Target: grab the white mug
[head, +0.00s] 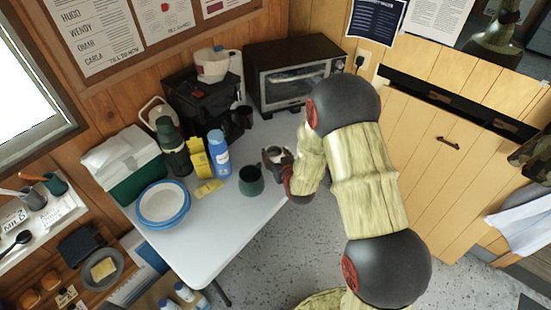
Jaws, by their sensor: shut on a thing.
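A small pale object that looks like the white mug (274,151) is at the right edge of the white table, mostly covered by the gripper. My gripper (276,157) is shut on it. My arm comes in from the right, over the floor. The picture is too small to tell whether the mug touches the tabletop.
A dark green mug (251,181) stands close to the left of my gripper. A blue bottle (219,154), yellow box (197,158), green flask (173,147), plates (163,203) and cooler (127,164) stand further left. A toaster oven (290,80) and coffee maker (205,95) are behind.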

